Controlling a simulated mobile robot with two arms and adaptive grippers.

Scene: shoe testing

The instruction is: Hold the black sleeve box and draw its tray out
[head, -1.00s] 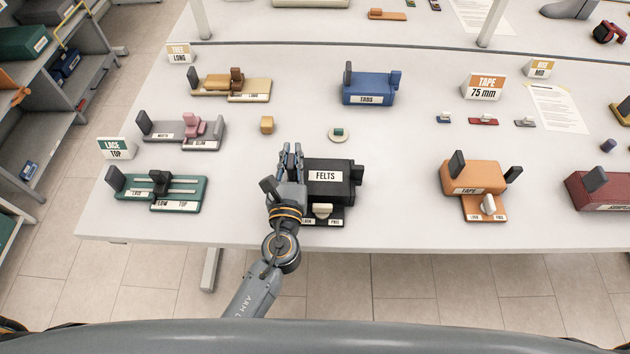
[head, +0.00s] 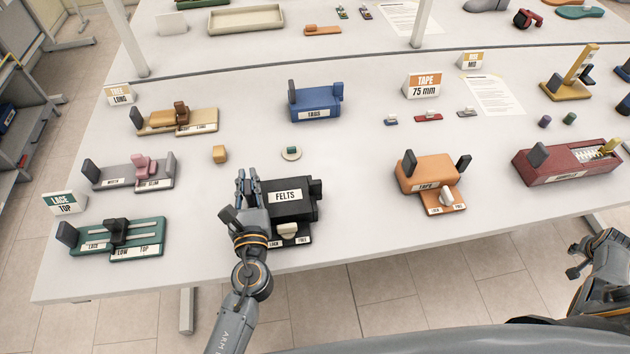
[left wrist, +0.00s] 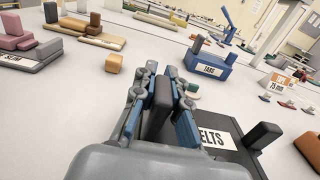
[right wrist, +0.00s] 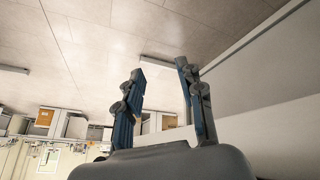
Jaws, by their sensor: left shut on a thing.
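The black sleeve box (head: 298,212), labelled FELTS, sits near the table's front edge. A black block (head: 316,189) stands at its right end. A white knob (head: 288,229) sits on a small plate at its front, marked with words including FREE; its exact setting is unclear. My left gripper (head: 247,178) is at the box's left end. In the left wrist view its fingers (left wrist: 162,82) are shut on the black upright post (left wrist: 160,108). The tray inside is hidden. My right gripper (head: 588,245) is off the table's right front; the right wrist view shows its fingers (right wrist: 160,85) apart and empty.
The orange TAPE box (head: 428,172) stands to the right, and a dark red box (head: 530,168) beyond it. A green slider fixture (head: 120,236) is left of my left gripper. White table surface is clear between the black and orange boxes.

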